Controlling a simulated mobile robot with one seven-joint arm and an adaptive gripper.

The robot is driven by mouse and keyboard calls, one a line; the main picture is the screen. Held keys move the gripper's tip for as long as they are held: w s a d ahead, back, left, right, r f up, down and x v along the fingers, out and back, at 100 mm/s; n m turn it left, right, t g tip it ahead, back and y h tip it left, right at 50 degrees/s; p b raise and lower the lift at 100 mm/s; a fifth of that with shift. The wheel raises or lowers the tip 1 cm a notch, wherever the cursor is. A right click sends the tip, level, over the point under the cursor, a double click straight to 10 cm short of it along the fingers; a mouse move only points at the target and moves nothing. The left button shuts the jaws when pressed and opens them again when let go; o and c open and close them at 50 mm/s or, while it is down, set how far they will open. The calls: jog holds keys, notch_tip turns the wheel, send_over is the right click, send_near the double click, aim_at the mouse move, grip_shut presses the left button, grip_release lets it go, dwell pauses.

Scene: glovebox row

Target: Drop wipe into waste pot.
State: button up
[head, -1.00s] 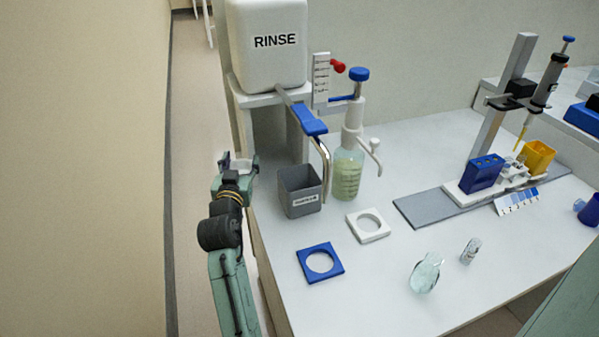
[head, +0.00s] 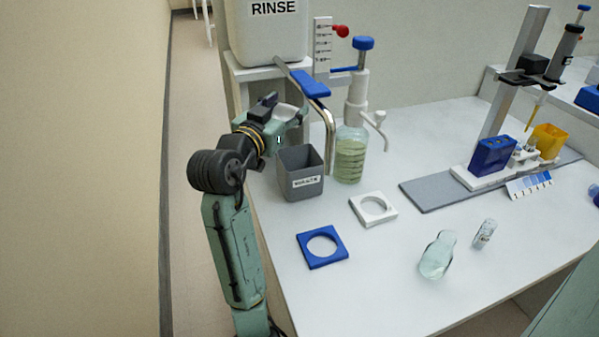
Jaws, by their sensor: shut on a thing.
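The waste pot (head: 303,184) is a dark grey, open-topped square pot with a white label, standing upright on the bench near its left edge. My gripper (head: 288,107) is above and slightly left of the pot, behind its rim in the picture. It is shut on a pale whitish thing, apparently the wipe (head: 286,113), which shows only in part between the fingers. The inside bottom of the pot is hidden.
The rinse tank (head: 268,35) and its bent metal spout (head: 329,135) stand close behind the pot. A dispenser bottle (head: 350,155) is right of it. A blue holder (head: 321,247) and white holder (head: 374,208) lie in front.

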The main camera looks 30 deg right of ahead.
jog(key=shift+a+f, duration=0.15)
jog(key=shift+f, duration=0.05)
notch_tip(320, 180, down, 10)
jog(key=shift+r+p, duration=0.2)
jog(key=shift+p, duration=0.1)
jog(key=shift+f+b, duration=0.4)
jog(key=o, duration=1.1)
